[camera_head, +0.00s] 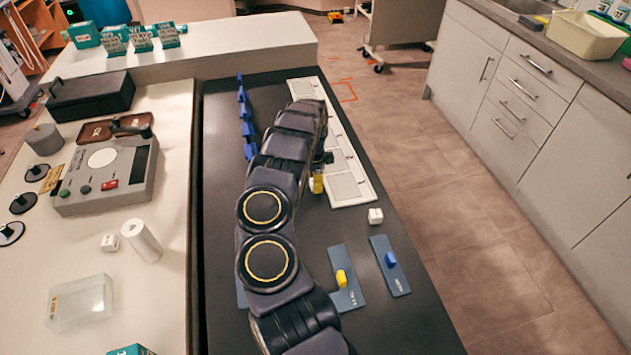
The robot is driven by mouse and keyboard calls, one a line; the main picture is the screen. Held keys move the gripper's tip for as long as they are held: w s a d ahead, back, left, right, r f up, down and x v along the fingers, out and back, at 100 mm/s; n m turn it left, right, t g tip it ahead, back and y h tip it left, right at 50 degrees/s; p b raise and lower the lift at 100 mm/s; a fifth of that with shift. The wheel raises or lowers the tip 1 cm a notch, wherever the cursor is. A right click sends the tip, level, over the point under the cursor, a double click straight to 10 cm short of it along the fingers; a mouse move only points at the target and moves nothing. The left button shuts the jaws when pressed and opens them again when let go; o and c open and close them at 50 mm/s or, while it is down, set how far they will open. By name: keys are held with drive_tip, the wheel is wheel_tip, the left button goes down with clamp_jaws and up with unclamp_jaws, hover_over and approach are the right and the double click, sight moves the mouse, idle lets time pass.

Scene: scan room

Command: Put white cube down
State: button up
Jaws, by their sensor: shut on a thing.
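A white cube (376,216) with dark marks rests on the black tabletop, right of my arm and just below the white panels, apart from my gripper. A second white cube (110,242) sits on the pale table at left, beside a white cylinder. My gripper (326,158) is small and dark here, mostly hidden by my arm, over the white panels. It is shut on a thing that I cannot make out. A yellow piece (317,184) shows close below it; whether they touch is unclear.
White square panels (346,187) line the right edge of the black table (410,325). Blue pieces (245,110) stand in a row at left. Two blue plates, one with a yellow knob (342,279) and one with a blue knob (390,260), lie in front.

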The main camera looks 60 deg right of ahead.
drive_tip(key=shift+f, duration=0.15)
drive_tip(key=o, duration=0.8)
